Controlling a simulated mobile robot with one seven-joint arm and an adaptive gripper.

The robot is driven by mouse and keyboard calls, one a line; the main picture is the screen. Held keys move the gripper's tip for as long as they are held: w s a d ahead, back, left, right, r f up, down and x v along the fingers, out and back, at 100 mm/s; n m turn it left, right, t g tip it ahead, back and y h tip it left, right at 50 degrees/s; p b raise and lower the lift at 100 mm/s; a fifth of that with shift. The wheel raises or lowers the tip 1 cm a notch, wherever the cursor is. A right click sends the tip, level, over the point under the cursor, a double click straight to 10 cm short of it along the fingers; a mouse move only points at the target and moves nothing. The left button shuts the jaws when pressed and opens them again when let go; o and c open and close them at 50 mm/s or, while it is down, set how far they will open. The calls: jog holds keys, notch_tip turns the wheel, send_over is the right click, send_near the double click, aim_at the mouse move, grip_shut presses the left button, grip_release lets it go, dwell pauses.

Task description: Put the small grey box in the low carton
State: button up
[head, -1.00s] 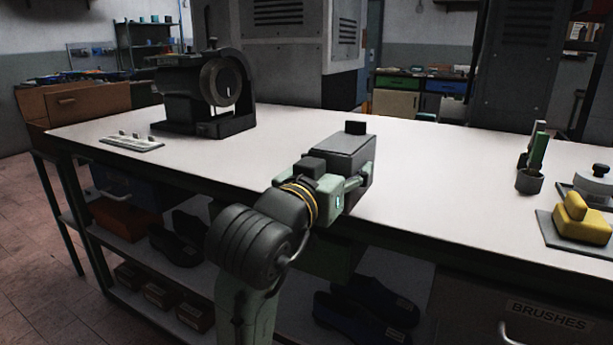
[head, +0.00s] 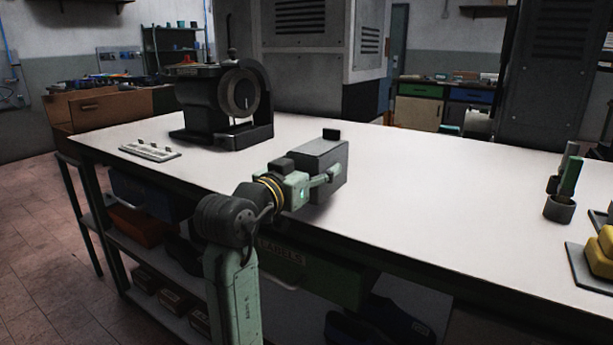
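The small grey box (head: 321,160) is at my gripper (head: 322,182), near the front edge of the workbench. A green finger link lies along its near side; the far finger is hidden behind the box. My gripper appears shut on the box, which moves with it. A small dark block shows at the box's top far edge; I cannot tell whether it belongs to the box or my gripper. The gap between box and bench top cannot be told. I cannot make out a low carton in the head view.
A dark heel press (head: 224,105) stands at the bench's back left, with a pale pegged plate (head: 151,151) in front. At right are a pot (head: 559,208) with green-handled tools and a yellow object (head: 603,252). The workbench (head: 440,190) is clear in the middle. Shelves below hold boxes.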

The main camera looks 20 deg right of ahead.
jog(key=shift+w+a, duration=0.15)
jog(key=shift+w, duration=0.4)
jog(key=shift+w+a, duration=0.15)
jog(key=shift+w, duration=0.4)
jog(key=shift+w+f, duration=0.2)
jog(key=shift+f, duration=0.05)
jog(key=shift+f+p, duration=0.5)
jog(key=shift+f, duration=1.1)
jog(key=shift+f, duration=0.25)
jog(key=o, duration=1.2)
jog(key=shift+c, duration=0.2)
jog(key=shift+r, duration=0.1)
